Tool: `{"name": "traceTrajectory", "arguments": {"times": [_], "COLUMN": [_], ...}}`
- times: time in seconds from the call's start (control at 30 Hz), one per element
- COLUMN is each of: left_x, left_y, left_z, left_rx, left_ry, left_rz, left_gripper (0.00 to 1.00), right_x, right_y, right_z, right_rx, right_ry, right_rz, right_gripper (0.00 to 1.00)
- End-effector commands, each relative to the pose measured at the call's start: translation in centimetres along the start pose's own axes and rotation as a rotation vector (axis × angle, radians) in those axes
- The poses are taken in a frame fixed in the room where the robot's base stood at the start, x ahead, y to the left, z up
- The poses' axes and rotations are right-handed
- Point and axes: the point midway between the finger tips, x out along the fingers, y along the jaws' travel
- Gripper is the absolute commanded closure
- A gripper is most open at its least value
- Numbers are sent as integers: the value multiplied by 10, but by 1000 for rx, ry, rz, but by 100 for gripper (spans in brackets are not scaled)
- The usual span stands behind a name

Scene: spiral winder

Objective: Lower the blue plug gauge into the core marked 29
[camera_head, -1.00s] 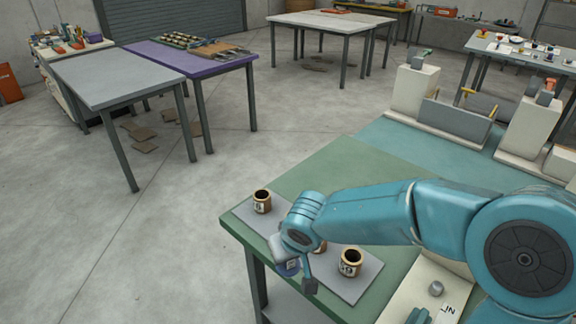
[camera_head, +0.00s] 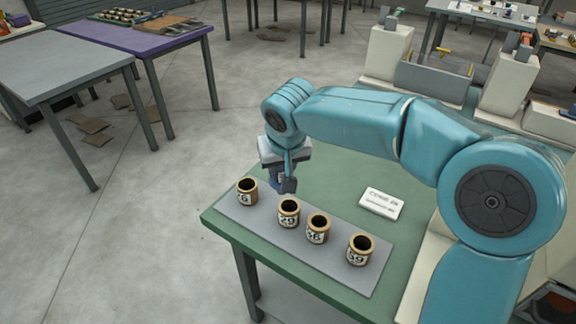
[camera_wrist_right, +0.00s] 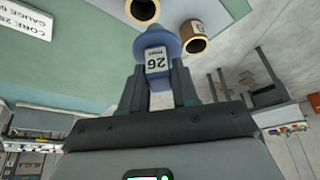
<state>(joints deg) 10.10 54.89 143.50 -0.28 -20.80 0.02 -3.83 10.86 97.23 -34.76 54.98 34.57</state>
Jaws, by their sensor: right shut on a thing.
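My right gripper (camera_head: 283,184) is shut on the blue plug gauge (camera_head: 274,181), which is mostly hidden behind it in the head view. The right wrist view shows the blue gauge (camera_wrist_right: 158,48) between the fingers (camera_wrist_right: 158,88), with a white label that seems to read 26. The core marked 29 (camera_head: 288,215) stands upright on the grey mat, just below and in front of the gripper in the picture. The gauge is held above the mat, apart from this core. The right wrist view shows two core mouths beyond the gauge. My left gripper is not in view.
Other cores stand in the row: one showing a 6 (camera_head: 247,193) at left, 36 (camera_head: 317,230) and 39 (camera_head: 360,251) at right. The grey mat (camera_head: 335,266) lies on the green table (camera_head: 340,168). A white card (camera_head: 381,203) lies behind the row.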

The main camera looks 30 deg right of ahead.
Motion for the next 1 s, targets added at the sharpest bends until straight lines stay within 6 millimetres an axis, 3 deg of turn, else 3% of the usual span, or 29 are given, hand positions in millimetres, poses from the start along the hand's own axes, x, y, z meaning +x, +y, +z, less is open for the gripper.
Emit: {"name": "traceTrajectory", "arguments": {"times": [0.1,0.33,1.0], "left_x": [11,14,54], "left_y": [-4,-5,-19], "left_z": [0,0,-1], "left_rx": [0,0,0], "left_ry": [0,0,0], "left_rz": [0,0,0], "left_gripper": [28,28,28], "right_x": [-10,-10,38], "right_y": [18,24,23], "right_z": [-6,-2,16], "right_rx": [59,68,67], "right_ry": [-4,-10,-10], "right_rz": [11,14,14], "right_gripper": [100,100,100]}}
